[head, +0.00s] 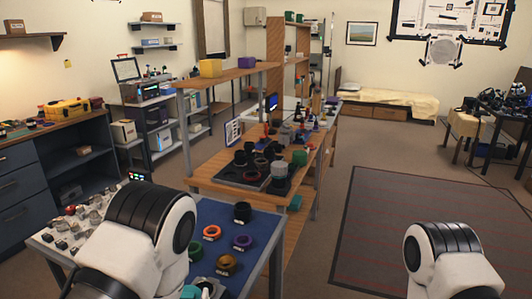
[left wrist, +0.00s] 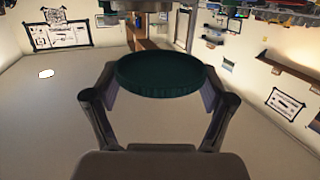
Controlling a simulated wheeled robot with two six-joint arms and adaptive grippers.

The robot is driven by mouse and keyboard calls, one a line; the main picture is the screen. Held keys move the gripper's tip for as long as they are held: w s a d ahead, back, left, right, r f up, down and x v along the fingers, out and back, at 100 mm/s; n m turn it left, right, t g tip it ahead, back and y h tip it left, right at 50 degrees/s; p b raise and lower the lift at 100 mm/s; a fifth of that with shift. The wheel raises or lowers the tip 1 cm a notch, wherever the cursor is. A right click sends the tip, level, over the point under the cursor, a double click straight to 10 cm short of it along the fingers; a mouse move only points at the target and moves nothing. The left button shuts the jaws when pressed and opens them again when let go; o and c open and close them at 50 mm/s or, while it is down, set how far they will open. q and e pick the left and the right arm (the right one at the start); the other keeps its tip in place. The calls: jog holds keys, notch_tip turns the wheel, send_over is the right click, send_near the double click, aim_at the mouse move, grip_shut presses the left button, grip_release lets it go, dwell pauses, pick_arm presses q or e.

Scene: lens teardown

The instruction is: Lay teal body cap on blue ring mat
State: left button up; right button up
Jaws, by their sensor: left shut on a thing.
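The teal body cap (left wrist: 160,76) is a dark teal round disc in the left wrist view. My left gripper (left wrist: 158,98) is shut on it, with one finger at each side of its rim. The blue ring mat (head: 262,222) is the blue surface in the lower middle of the head view, partly hidden by my left arm. A small teal and dark shape (head: 204,288) shows at the bottom edge there; I cannot tell whether it is the cap. My right arm enters at the lower right, but its gripper is out of view.
On the mat are an orange ring (head: 211,232), a purple ring (head: 242,241), a brownish ring (head: 227,264), a green ring (head: 195,251) and a black part (head: 242,212). Metal parts (head: 78,228) crowd the left. A wooden bench (head: 205,180) with a dark tray stands behind.

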pick_arm(q)
jog(key=s+d+r+m+g+h, duration=0.45)
jog(key=s+d+m+h, duration=0.45)
jog(key=d, duration=0.4)
jog(key=shift+w+d+f+m+g+h, duration=0.2)
jog(key=shift+w+f+m+g+h, duration=0.5)
jog(key=shift+m+g+h, duration=0.85)
jog(key=shift+w+d+f+m+g+h, duration=0.2)
jog(key=shift+w+f+m+g+h, duration=0.5)
jog(key=shift+m+g, duration=0.9)
jog(key=shift+w+d+f+m+g+h, duration=0.2)
jog(key=shift+w+f+m+g+h, duration=0.25)
jog(key=shift+f+m+g+h, duration=1.2)
